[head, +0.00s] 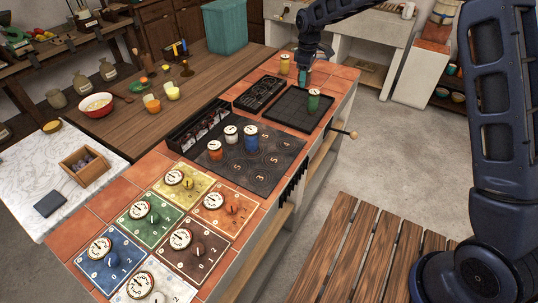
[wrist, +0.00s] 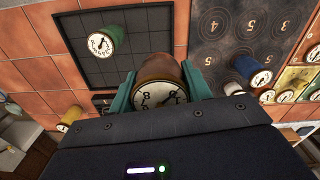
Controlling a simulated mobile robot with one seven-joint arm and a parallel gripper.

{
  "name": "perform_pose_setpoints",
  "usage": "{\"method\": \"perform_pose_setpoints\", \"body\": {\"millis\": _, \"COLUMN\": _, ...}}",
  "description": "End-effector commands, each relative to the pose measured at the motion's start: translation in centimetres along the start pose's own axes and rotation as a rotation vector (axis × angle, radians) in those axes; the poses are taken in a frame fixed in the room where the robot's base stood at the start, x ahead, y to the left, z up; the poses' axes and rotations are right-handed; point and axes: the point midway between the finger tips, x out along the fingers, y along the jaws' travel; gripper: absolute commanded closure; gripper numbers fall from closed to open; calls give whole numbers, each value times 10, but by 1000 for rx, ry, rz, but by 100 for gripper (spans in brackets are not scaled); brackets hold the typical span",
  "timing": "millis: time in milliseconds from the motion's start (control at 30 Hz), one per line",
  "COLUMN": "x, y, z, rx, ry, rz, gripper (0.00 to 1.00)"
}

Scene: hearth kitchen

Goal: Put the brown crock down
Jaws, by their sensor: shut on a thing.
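The brown crock (wrist: 160,68), with a white dial on its lid, is between the teal fingers of my gripper (wrist: 158,90) in the wrist view. My gripper is shut on it. In the head view my gripper (head: 304,77) is at the far end of the tiled counter (head: 343,73), beside the black tray; the crock is too small or hidden to make out there. I cannot tell whether the crock touches a surface.
A green crock (head: 314,99) stands in the black tray (head: 290,112). A yellow crock (head: 284,64) stands just left of my gripper. White, orange and blue crocks (head: 251,137) stand on the numbered dark mat (head: 265,165). A black rack (head: 259,92) lies left of the tray.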

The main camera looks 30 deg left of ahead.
Motion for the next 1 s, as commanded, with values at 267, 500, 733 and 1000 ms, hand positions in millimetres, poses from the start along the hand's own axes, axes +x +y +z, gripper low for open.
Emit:
{"method": "perform_pose_setpoints", "body": {"millis": 267, "x": -3, "y": -103, "z": -35, "rx": -453, "ry": 6, "rz": -8, "gripper": 82}}
{"method": "perform_pose_setpoints", "body": {"millis": 500, "x": -4, "y": -207, "z": -53, "rx": -923, "ry": 7, "rz": -7, "gripper": 82}}
{"method": "perform_pose_setpoints", "body": {"millis": 733, "x": -4, "y": -293, "z": -54, "rx": -1324, "ry": 3, "rz": -3, "gripper": 82}}
{"method": "perform_pose_setpoints", "body": {"millis": 1000, "x": -1, "y": -337, "z": -50, "rx": -1545, "ry": -2, "rz": 1, "gripper": 82}}
